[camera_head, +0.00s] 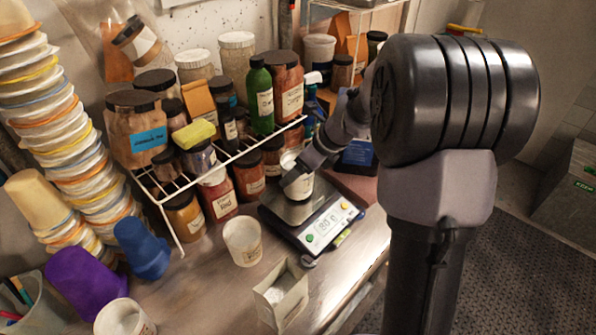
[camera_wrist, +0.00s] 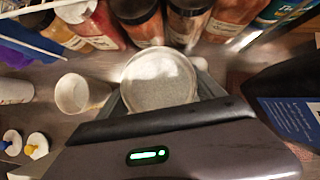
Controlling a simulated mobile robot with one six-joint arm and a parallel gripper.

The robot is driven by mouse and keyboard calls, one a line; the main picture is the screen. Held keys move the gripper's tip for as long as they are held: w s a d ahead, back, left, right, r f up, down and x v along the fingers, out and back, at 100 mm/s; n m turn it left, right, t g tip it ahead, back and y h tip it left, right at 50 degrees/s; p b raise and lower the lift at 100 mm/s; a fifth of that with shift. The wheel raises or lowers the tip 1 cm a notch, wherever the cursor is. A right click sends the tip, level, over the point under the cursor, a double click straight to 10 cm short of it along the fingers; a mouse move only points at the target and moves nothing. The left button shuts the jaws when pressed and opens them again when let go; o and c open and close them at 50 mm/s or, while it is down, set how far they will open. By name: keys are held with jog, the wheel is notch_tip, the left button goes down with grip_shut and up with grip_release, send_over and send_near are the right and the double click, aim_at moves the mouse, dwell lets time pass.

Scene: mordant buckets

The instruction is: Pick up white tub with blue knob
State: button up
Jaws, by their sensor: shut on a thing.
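My gripper (camera_head: 299,180) is shut on a white tub (camera_head: 302,187) at the digital scale (camera_head: 310,222). In the wrist view the held tub (camera_wrist: 160,80) is seen from above as a pale round, between my fingers (camera_wrist: 165,95); no knob shows on it. I cannot tell whether it touches the scale's plate. Two small white round things stand at the wrist view's lower left.
A white cup (camera_head: 242,242) and an open carton (camera_head: 281,297) stand in front of the scale. A wire shelf (camera_head: 218,170) with jars lies behind. Cup stacks (camera_head: 75,130), a blue cup (camera_head: 143,250) and a purple cup (camera_head: 82,280) are at left. A blue box (camera_head: 358,157) is beside my arm.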

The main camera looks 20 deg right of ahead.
jog(key=s+r+p, duration=0.3)
jog(key=s, duration=1.3)
jog(key=shift+r, duration=0.4)
